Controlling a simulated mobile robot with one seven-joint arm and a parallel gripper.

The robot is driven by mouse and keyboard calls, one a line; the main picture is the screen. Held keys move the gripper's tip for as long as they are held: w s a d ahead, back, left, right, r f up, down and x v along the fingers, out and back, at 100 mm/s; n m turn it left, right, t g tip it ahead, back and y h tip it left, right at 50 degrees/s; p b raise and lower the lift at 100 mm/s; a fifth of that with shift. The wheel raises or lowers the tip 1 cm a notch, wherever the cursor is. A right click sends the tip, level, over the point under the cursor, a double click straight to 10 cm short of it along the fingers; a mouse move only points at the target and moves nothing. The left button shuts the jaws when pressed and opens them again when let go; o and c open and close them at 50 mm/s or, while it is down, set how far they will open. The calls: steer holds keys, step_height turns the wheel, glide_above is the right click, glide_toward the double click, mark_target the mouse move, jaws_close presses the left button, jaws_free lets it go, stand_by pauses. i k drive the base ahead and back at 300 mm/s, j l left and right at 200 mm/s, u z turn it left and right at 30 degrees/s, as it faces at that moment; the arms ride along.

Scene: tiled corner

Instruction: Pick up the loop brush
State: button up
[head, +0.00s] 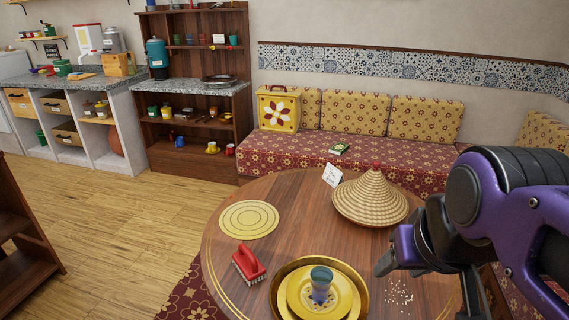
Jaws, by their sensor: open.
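The loop brush (248,264) appears to be the red-handled brush with pale bristles at the left front of the round wooden table (300,210) in the head view. It rests bristles down, with its red handle on top. My gripper (428,290) is at the right side of the table, fingers pointing down, open and with nothing seen between them. It is well to the right of the brush, with the yellow plates between them. Part of the gripper is cut off by the lower edge.
A brass tray (347,272) with stacked yellow plates and a blue-green cup (321,282) stands right of the brush. A round yellow mat (248,219) lies behind it. A woven cone lid (371,197), a white card (332,176) and scattered crumbs (399,292) are on the table.

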mark_target(251, 268)
steer(key=i+j+z, duration=0.2)
steer(key=j, duration=0.6)
steer(key=j+z, duration=0.25)
steer(key=j, duration=0.55)
